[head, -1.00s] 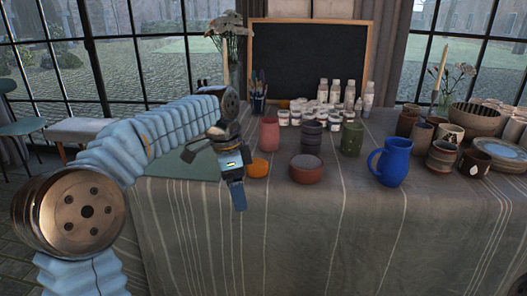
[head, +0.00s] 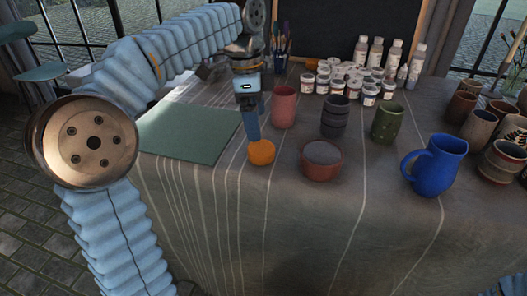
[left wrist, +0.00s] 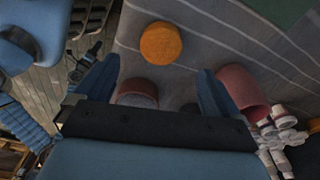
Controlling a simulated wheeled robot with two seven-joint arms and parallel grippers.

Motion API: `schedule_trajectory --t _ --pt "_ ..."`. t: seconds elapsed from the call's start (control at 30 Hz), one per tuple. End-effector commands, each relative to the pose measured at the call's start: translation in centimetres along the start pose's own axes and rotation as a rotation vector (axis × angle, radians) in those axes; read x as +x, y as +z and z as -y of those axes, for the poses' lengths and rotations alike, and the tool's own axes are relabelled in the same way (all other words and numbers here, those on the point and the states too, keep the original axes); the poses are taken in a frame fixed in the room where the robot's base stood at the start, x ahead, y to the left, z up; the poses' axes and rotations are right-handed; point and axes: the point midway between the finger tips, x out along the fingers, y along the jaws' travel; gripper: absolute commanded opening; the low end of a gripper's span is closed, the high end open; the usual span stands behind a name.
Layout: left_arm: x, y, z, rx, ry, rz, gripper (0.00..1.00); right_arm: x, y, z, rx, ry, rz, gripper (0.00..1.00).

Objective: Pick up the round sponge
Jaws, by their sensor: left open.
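The round sponge (head: 262,153) is orange and sits on the striped tablecloth near the table's front edge, left of a red-brown bowl. It also shows whole in the left wrist view (left wrist: 161,43), beyond the fingertips and roughly centred between them. My left gripper (head: 252,134) points down, just above and slightly behind the sponge in the head view. In the left wrist view its two blue fingers (left wrist: 157,68) are spread apart with nothing between them. Whether a fingertip touches the sponge is unclear. My right gripper is not in view.
A red-brown bowl (head: 322,160) stands close right of the sponge, and a pink cup (head: 284,106) behind it. A green mat (head: 185,135) lies to the left. A blue pitcher (head: 435,168) stands further right. The cloth in front of the sponge is clear.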

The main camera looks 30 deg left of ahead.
Motion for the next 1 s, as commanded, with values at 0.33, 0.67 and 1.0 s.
schedule_trajectory --t 0.33,0.67,1.0 --pt "4.3 0.0 0.0 0.000 0.002 0.000 0.97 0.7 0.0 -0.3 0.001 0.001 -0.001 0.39" --pt "8.7 -0.1 0.2 0.000 0.001 0.000 0.97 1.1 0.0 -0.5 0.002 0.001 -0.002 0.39" --pt "8.8 -0.1 0.2 0.000 0.000 -0.001 0.80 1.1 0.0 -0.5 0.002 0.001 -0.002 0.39"
